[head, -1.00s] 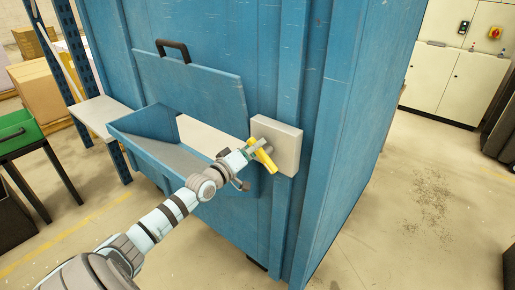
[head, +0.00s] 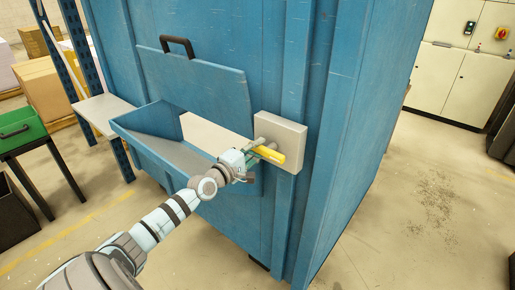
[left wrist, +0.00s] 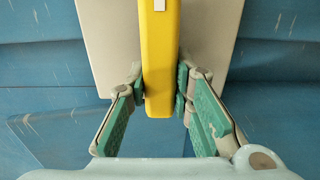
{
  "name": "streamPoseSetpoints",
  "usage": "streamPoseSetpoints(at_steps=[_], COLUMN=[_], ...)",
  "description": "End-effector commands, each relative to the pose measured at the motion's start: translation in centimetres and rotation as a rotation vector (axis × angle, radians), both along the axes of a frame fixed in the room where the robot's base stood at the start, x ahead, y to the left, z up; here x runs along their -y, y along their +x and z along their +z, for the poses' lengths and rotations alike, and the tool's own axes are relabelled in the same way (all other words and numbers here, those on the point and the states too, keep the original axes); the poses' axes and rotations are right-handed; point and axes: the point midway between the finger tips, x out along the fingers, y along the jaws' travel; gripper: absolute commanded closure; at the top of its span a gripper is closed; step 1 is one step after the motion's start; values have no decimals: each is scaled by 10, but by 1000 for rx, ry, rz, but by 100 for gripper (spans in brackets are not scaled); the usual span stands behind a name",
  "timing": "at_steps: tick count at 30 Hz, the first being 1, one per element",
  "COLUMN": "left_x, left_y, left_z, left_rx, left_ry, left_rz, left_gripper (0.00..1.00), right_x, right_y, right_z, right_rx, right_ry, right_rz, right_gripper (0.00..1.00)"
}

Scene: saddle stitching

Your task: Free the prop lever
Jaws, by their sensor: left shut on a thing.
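The yellow prop lever (head: 272,153) is mounted on a pale grey plate (head: 290,134) on the blue housing, right of the hatch. My left gripper (head: 257,149) is shut on the lever. In the left wrist view the lever (left wrist: 160,55) runs up the middle, and its near end sits between the green-padded fingers (left wrist: 160,100). The blue flap (head: 200,90) with its dark handle (head: 177,43) stands above the open chute (head: 150,130). My right gripper is not in view.
The blue housing (head: 335,130) fills the middle. White cabinets (head: 455,75) stand at the back right.

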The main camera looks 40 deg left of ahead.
Motion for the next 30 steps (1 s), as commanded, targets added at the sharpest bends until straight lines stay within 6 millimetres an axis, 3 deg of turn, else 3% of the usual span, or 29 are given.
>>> streamPoseSetpoints(at_steps=[14,15,18,27,30], left_x=[0,0,0,0,0], left_y=[0,0,0,0,0], left_z=[-1,-1,-1,0,4], left_rx=[-2,-2,-2,-1,-2], left_ry=[-18,-18,-17,-8,82], left_rz=[0,0,0,0,0], left_gripper=[100,74,58,58,58], right_x=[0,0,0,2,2], right_y=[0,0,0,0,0], right_z=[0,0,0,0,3], right_rx=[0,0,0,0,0], right_ry=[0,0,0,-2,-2], right_rz=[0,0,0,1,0], right_gripper=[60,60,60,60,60])
